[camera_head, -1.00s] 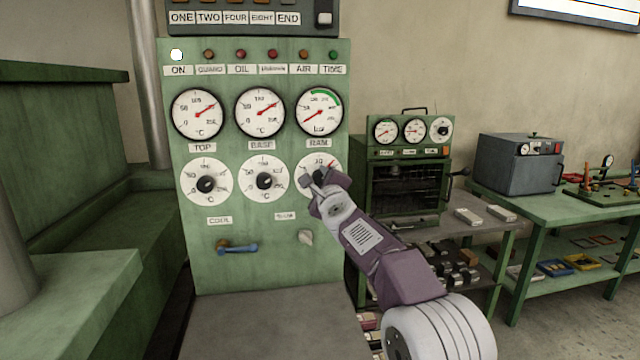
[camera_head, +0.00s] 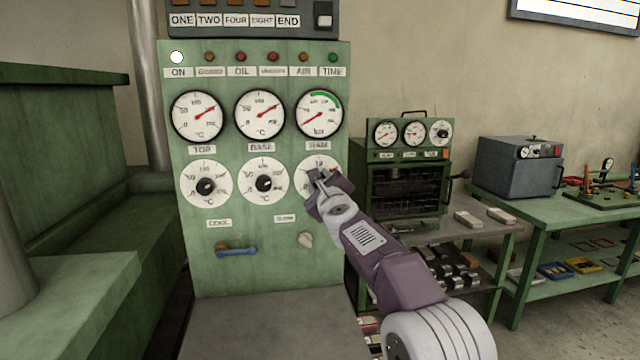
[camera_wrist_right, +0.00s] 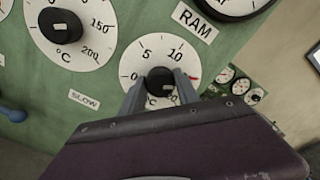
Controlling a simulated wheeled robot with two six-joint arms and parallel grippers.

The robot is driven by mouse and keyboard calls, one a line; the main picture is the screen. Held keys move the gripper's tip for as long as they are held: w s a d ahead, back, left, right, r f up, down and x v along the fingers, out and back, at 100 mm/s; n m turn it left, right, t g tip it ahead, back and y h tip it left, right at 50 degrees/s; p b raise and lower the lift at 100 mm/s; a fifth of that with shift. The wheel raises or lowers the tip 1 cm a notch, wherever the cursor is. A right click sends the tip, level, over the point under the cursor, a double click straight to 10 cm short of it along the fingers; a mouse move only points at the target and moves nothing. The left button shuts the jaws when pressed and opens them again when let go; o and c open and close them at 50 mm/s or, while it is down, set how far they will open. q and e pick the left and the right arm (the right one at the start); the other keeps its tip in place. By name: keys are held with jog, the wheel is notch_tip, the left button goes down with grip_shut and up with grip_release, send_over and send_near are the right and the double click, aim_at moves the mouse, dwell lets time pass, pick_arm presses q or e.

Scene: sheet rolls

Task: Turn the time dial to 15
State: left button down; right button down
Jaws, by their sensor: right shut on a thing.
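The time dial (camera_head: 313,166) is a white round dial with a black knob, at the right end of the lower row on the green panel. In the right wrist view the dial (camera_wrist_right: 146,56) shows 0, 5, 10 and a partly hidden 20, with a red mark at its right. My right gripper (camera_head: 318,181) is at the dial; in the wrist view its two fingers (camera_wrist_right: 160,88) are shut on the black knob (camera_wrist_right: 160,80), one on each side. The fingers and wrist hide the dial's lower part and the knob's pointer. My left gripper is not in view.
Two similar temperature dials (camera_head: 206,185) (camera_head: 264,183) sit left of it, with gauges (camera_head: 319,113) above. A blue lever (camera_head: 238,251) and a small pale knob (camera_head: 306,240) are below. A small green oven (camera_head: 407,185) stands on the right.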

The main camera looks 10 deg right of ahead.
jog(key=shift+f, duration=0.25)
jog(key=c, duration=0.9)
grip_release()
jog(key=shift+c, duration=0.2)
jog(key=shift+o, duration=0.2)
jog(key=shift+d+r, duration=0.1)
jog(key=shift+d, duration=0.05)
jog(key=shift+s, duration=0.1)
jog(key=s+b, duration=0.3)
jog(key=s, duration=0.6)
jog(key=shift+r, duration=0.1)
